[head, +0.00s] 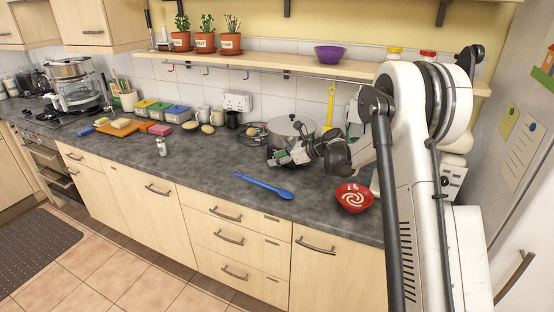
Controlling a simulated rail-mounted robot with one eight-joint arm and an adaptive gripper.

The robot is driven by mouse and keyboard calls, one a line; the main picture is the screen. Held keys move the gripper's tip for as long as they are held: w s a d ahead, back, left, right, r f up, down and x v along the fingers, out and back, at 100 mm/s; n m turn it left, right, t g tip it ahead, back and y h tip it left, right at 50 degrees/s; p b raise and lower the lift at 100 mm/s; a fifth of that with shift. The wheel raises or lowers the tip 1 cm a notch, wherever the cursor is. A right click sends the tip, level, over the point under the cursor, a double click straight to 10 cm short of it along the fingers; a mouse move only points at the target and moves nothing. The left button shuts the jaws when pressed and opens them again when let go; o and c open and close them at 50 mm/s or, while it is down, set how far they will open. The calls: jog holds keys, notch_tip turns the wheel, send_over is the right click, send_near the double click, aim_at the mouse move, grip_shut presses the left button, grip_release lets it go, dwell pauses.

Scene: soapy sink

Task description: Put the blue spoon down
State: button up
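The blue spoon (264,186) lies flat on the dark grey worktop (210,185) near its front edge. Its bowl end points right and its handle points left. My gripper (275,158) is beyond the spoon, above the worktop and in front of a metal pot. It is visibly apart from the spoon. The fingers are small and blend with the things behind them, so I cannot tell whether they are open or shut.
A red bowl with a white swirl (354,198) stands right of the spoon. A metal pot (290,128) is behind my gripper. A salt shaker (162,147) stands to the left. The worktop between shaker and spoon is clear. A shelf (290,63) runs above.

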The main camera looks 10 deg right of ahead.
jog(key=b+v, duration=0.2)
jog(key=v, duration=1)
jog(key=s+a+r+n+g+h, duration=0.15)
jog(key=s+a+r+n, duration=0.35)
jog(key=s, duration=0.5)
jog(key=s+a+r+n+h, duration=0.35)
jog(key=s+n, duration=0.25)
jog(key=s, duration=0.5)
jog(key=s+f+n+h, duration=0.2)
jog(key=s+n, duration=0.5)
jog(key=s, duration=0.4)
jog(key=s+d+f+n+t+h, duration=0.1)
jog(key=s+f+n+h, duration=0.1)
jog(key=s+n, duration=0.4)
jog(key=s, duration=0.5)
jog(key=shift+s+n+h, duration=0.4)
jog(key=shift+d, duration=0.1)
